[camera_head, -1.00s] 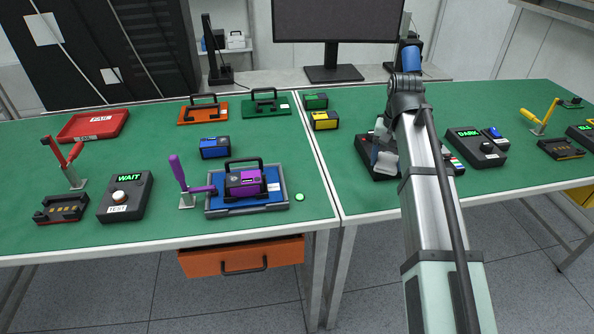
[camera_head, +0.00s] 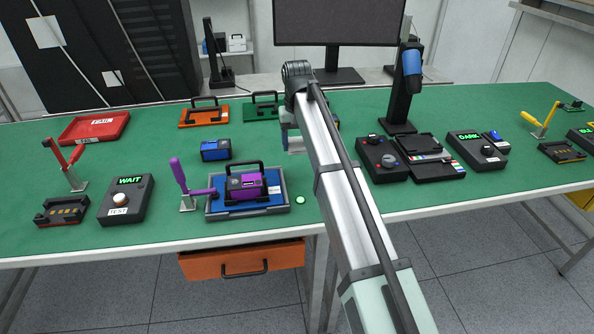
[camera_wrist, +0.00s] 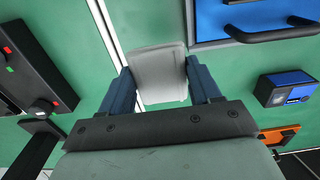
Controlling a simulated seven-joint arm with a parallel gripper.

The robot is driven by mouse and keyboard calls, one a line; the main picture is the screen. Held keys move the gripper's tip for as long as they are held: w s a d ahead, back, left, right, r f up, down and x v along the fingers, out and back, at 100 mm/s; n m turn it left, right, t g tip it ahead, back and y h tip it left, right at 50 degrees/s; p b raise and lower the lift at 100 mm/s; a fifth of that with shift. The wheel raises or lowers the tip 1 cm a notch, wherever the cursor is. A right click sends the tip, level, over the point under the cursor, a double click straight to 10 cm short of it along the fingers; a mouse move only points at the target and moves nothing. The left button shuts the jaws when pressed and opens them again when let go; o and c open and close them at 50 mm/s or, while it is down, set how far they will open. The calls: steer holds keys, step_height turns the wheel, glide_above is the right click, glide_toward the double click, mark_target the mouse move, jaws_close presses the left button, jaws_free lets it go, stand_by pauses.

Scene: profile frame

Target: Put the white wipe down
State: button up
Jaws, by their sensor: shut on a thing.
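The white wipe (camera_wrist: 158,72) is a pale grey-white pad. In the wrist view it sits between the two blue fingers of my gripper (camera_wrist: 163,85), which is shut on it. The wipe is held over the green table top, across the pale seam between two tables. In the head view my gripper (camera_head: 288,135) is at the middle, above the seam area, and part of the wipe (camera_head: 296,146) shows below it. My arm hides some of the table beneath. The height above the table is hard to tell.
Green table around the seam is partly clear.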

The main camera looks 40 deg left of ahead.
mark_target(297, 174)
steer(key=shift+f, duration=4.7)
steer(key=shift+f, duration=0.1)
steer(key=o, duration=0.8)
steer(key=shift+o, duration=0.2)
step_height(297, 174, up, 12)
steer(key=shift+r, duration=0.15)
